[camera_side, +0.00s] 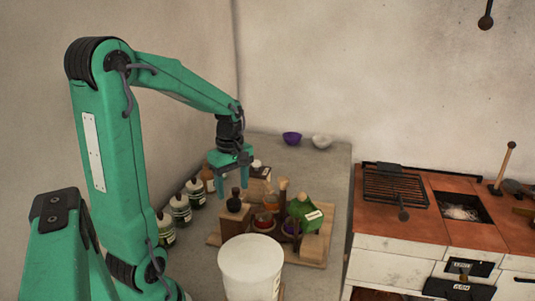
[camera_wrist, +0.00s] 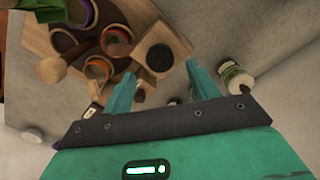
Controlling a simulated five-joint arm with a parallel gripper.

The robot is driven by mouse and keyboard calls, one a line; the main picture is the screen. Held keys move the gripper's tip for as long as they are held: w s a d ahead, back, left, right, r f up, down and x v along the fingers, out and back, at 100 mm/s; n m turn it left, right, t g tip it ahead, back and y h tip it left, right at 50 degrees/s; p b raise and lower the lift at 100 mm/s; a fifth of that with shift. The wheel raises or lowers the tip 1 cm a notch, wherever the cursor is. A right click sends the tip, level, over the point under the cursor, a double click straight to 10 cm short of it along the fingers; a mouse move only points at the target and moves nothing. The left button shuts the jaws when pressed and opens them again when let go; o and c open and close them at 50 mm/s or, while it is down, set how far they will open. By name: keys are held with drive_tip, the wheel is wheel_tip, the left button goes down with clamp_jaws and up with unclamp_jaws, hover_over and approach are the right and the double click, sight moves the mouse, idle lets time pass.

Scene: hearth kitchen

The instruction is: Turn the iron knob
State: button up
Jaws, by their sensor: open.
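A dark, round knob (camera_side: 235,197) stands on a small wooden block (camera_side: 234,214), and looks like the iron knob. In the wrist view the dark knob (camera_wrist: 160,58) shows from above as a disc on the pale block (camera_wrist: 178,38). My gripper (camera_side: 232,170) is open and points down, above the block and apart from it. The material of the knob cannot be told.
A white bucket (camera_side: 249,262) stands in front. Several labelled bottles (camera_side: 181,210) stand left. A stove with a grate (camera_side: 396,186) is right. The counter's back is mostly clear beside two bowls (camera_side: 292,138).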

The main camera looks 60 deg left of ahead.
sight(234, 201)
drive_tip(key=shift+f, duration=2)
drive_tip(key=c, duration=1)
drive_tip(key=shift+m, duration=0.4)
